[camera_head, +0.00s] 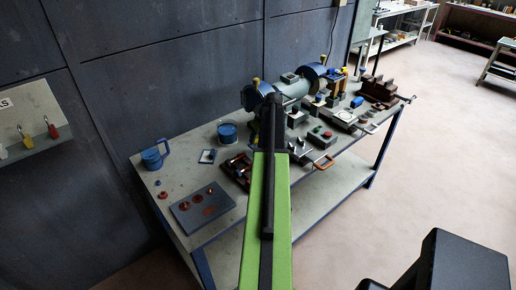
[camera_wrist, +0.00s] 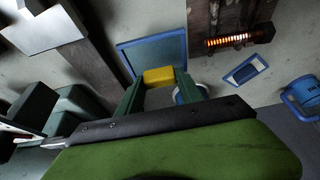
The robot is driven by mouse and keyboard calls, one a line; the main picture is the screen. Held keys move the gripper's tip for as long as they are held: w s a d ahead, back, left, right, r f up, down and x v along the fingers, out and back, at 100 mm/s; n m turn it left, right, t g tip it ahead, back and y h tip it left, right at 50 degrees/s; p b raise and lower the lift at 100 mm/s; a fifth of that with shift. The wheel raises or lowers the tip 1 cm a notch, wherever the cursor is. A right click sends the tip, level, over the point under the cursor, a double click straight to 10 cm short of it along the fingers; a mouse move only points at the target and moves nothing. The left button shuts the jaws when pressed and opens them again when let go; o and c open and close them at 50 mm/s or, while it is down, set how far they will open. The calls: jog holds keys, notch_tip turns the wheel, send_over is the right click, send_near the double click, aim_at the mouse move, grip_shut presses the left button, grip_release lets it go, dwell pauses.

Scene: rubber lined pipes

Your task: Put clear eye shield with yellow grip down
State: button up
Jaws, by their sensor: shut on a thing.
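The clear eye shield (camera_wrist: 150,52) has a see-through pane in a blue frame, with a yellow grip (camera_wrist: 158,76) at its near edge. In the wrist view my gripper (camera_wrist: 158,85) is shut on the yellow grip, one dark green finger on each side. The pane extends beyond the fingertips over the grey workbench top; I cannot tell how far above it. In the head view my green and black arm reaches over the bench (camera_head: 178,178) toward the grinder, and the fingers and held shield are hidden or too small to make out.
The bench grinder (camera_head: 294,87) stands at the back of the bench. Blue mugs (camera_head: 152,158) (camera_head: 227,132), a small blue-framed square (camera_head: 207,156), a dark tray (camera_head: 237,170) and a grey plate (camera_head: 202,207) occupy the left half. Blocks and tools crowd the right half. Small bare patches lie between.

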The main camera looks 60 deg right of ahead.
aim_at(256, 144)
jog(key=shift+w+d+f, duration=0.35)
jog(key=shift+w+f, duration=0.1)
jog(key=shift+w, duration=0.1)
notch_tip(256, 144, down, 4)
jog(key=b, duration=0.4)
jog(key=shift+a+f, duration=0.15)
jog(key=shift+r, duration=0.3)
jog(key=shift+f, duration=0.25)
jog(key=o, duration=1.4)
jog(key=shift+r, duration=0.1)
